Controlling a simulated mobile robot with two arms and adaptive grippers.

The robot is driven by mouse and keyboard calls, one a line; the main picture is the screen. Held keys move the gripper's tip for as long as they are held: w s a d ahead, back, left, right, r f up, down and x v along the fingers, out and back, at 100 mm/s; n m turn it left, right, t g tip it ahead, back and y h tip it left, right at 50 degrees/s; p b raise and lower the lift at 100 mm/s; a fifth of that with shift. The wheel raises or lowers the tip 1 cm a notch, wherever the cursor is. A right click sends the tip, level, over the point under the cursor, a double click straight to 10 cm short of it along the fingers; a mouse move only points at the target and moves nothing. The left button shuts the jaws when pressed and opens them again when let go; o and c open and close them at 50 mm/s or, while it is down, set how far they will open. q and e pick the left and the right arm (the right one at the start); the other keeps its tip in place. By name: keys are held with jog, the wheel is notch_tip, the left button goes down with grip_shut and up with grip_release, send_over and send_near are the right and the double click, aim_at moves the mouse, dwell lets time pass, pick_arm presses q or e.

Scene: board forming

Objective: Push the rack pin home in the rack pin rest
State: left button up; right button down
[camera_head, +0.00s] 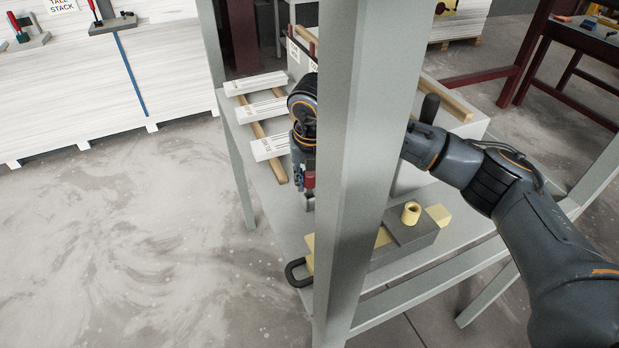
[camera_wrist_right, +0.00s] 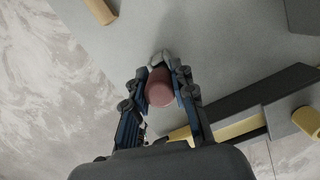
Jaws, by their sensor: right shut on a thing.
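My right gripper (camera_wrist_right: 160,80) is shut on a dull red, round-ended thing (camera_wrist_right: 159,92), which looks like the rack pin seen end-on. In the head view the gripper (camera_head: 305,190) points down above the bench beside the grey post, with a bit of the red pin (camera_head: 309,179) showing at its fingers. A small grey piece (camera_wrist_right: 160,58) shows just past the red end in the wrist view; I cannot tell whether it is the rack pin rest. The pin's lower end and its seating are hidden. My left gripper is not in view.
A thick grey post (camera_head: 352,200) stands in front and hides part of the bench. A dark grey block with a yellow ring (camera_head: 411,212) and a black loop handle (camera_head: 296,273) are at the front. Labelled white boards (camera_head: 262,109) lie on wooden strips behind.

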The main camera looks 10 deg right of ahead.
jog(key=shift+f+b, duration=0.55)
jog(key=shift+f, duration=0.2)
jog(key=c, duration=1)
grip_release()
jog(key=shift+c, duration=0.2)
jog(key=shift+r, duration=0.1)
notch_tip(320, 180, up, 12)
jog(key=s, duration=0.2)
